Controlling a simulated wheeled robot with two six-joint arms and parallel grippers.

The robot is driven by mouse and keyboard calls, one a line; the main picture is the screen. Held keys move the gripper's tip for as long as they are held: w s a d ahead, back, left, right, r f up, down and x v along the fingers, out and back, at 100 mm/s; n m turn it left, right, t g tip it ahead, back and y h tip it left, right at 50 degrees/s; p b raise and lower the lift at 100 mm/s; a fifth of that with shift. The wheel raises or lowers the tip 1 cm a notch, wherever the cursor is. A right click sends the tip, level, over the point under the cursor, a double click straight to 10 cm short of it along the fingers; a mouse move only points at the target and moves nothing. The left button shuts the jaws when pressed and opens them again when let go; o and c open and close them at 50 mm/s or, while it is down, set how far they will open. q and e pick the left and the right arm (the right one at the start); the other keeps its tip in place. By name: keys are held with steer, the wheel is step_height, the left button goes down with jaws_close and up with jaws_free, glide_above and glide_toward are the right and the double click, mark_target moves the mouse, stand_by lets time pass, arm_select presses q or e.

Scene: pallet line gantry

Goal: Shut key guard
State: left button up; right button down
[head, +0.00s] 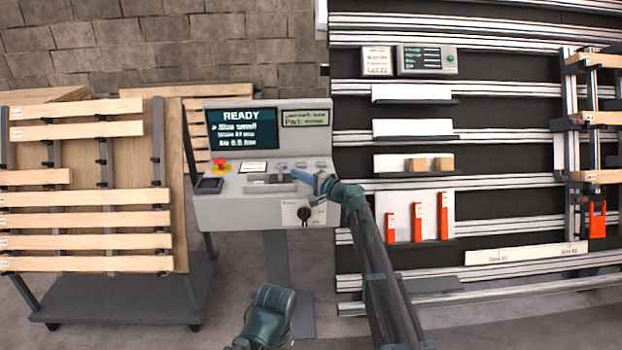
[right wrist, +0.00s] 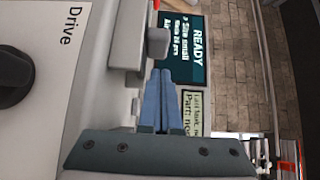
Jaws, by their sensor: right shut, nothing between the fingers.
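The grey control console (head: 215,212) stands in the middle of the head view. On its deck, near my right gripper, is a raised light-grey flap-like part that may be the key guard; it also shows in the right wrist view as a grey piece (right wrist: 125,40) with a block-like tab (right wrist: 158,42). I cannot tell clearly how far it stands open. My right gripper (head: 316,179) is shut and empty over the right side of the deck. In the right wrist view its blue fingers (right wrist: 160,76) end close to the tab; contact is unclear.
A red stop button (head: 221,165) and a dark tray (head: 208,186) sit on the deck's left. A READY screen (head: 242,130) stands behind. A black Drive knob (head: 304,213) is on the front face. A plank rack (head: 85,220) stands left, a rail wall (head: 500,185) right.

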steer(key=shift+a, duration=1.05)
steer(key=a, duration=0.8)
steer(key=shift+s+a, duration=0.1)
steer(key=shift+a, duration=0.05)
